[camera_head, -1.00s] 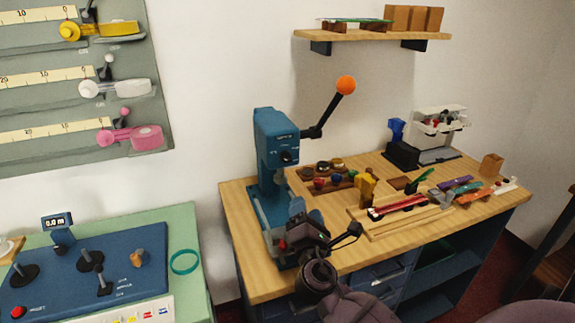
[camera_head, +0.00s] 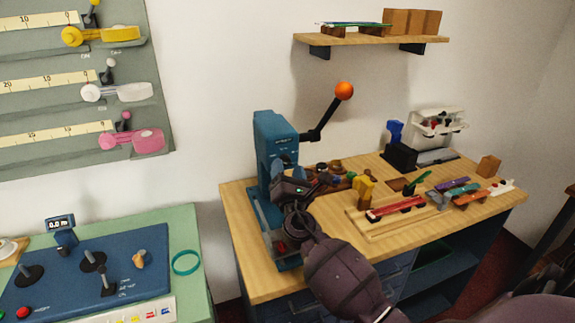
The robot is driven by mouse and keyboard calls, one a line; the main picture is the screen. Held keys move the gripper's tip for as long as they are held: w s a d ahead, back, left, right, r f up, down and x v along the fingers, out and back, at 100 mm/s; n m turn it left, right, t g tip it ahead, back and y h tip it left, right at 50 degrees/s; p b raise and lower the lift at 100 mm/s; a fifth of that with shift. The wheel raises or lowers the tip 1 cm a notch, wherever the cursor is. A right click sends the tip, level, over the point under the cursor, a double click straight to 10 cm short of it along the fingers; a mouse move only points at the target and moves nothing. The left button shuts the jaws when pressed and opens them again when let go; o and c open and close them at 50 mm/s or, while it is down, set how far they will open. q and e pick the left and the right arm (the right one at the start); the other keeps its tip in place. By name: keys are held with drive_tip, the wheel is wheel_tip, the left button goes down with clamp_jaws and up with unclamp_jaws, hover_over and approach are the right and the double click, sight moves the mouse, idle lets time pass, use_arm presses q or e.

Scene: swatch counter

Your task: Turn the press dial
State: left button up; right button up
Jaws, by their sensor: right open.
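The blue press (camera_head: 274,133) stands at the left end of the wooden bench. Its lever rises to the right and ends in an orange ball (camera_head: 344,91). The dial on the front of the press head is hidden behind my right gripper or too small to make out now. My right gripper (camera_head: 289,177) is in front of the press, just below its head, with its arm coming from the lower right. It is open, and nothing shows between its fingers. I cannot tell whether it touches the press. My left gripper is out of view.
The wooden bench (camera_head: 330,275) holds a tray with a red strip (camera_head: 398,208), a yellow block (camera_head: 365,190) and a white machine (camera_head: 437,122). A shelf (camera_head: 370,37) hangs above. A green table with a blue control panel (camera_head: 140,250) stands left.

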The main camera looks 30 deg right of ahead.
drive_tip(key=shift+w+d+r, duration=0.2)
drive_tip(key=shift+w+d, duration=0.05)
drive_tip(key=shift+w, duration=0.35)
drive_tip(key=shift+c, duration=0.3)
drive_tip(key=c, duration=0.9)
drive_tip(key=shift+o, duration=0.2)
